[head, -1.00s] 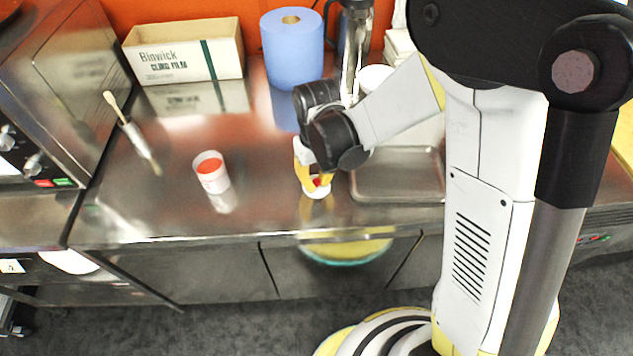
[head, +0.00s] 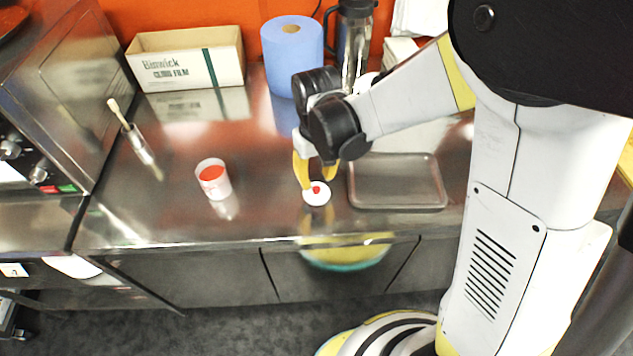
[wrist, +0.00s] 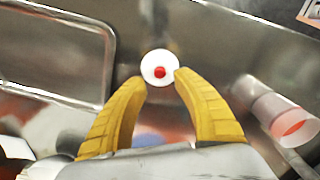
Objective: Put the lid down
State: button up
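The lid (head: 309,198) is a small white disc with a red knob. It lies flat on the steel counter, near the front edge. In the wrist view my gripper (wrist: 160,84) is open and nothing is held between the fingers. A white cup with red contents (head: 221,188) stands open to the left of the lid; it also shows in the wrist view (wrist: 262,108).
A shallow metal tray (head: 437,203) lies just right of the lid. A blue paper roll (head: 291,60), a film box (head: 170,78) and a dark flask stand at the back. A brush in a holder (head: 139,146) is at the left. Counter between cup and lid is clear.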

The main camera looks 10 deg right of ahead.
aim_at(316, 189)
notch_tip(316, 189, up, 7)
jog(key=p, duration=0.2)
jog(key=s+d+r+m+t, duration=0.4)
jog(key=s+d+r+t, duration=0.3)
jog(key=s+d+r, duration=0.4)
jog(key=shift+d+r, duration=0.4)
jog(key=shift+d, duration=0.85)
jog(key=shift+w, duration=0.1)
